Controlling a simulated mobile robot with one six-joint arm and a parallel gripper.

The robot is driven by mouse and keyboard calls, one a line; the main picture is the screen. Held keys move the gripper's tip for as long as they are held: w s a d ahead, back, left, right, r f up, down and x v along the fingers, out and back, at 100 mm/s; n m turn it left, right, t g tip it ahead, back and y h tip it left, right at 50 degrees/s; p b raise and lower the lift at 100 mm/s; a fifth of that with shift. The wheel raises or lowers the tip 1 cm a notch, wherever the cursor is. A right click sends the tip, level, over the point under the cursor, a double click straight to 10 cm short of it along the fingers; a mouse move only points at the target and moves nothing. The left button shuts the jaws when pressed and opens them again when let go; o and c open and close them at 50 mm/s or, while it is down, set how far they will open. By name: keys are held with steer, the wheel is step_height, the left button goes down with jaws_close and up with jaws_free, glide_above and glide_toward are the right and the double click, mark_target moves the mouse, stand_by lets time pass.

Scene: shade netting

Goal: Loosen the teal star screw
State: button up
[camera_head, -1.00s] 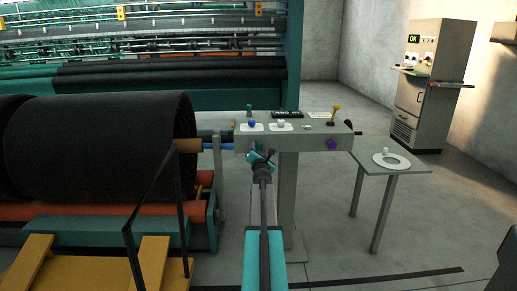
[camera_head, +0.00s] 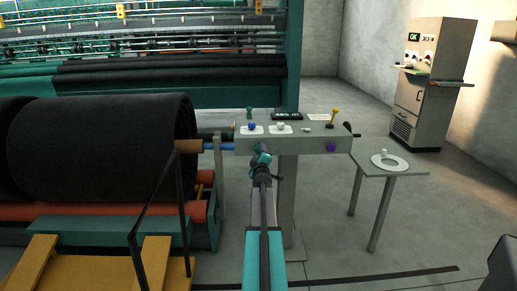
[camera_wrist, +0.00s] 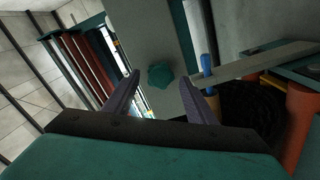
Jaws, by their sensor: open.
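The teal star screw (camera_wrist: 160,77) shows in the wrist view, on a pale grey panel (camera_wrist: 146,35). It lies ahead of and between the two open fingers of my gripper (camera_wrist: 159,82), slightly nearer the left finger in the picture. The jaws are empty, and I cannot tell how far the screw is beyond the tips. In the head view my gripper (camera_head: 263,160) is at the front of the grey console (camera_head: 300,144), left of its middle. My wrist hides the screw there.
A purple star knob (camera_head: 331,147) sits on the console front to the right. The console top carries a blue knob (camera_head: 251,126), a white knob (camera_head: 281,126) and a yellow lever (camera_head: 335,114). A black netting roll (camera_head: 110,145) lies left. A small table (camera_head: 372,163) stands right.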

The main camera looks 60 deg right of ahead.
mark_target(259, 149)
stand_by(0.4)
steer(key=shift+x, duration=1.3)
jaws_close()
steer(key=shift+b, duration=0.35)
steer(key=shift+n+b, duration=0.35)
steer(key=shift+n, duration=0.35)
jaws_free()
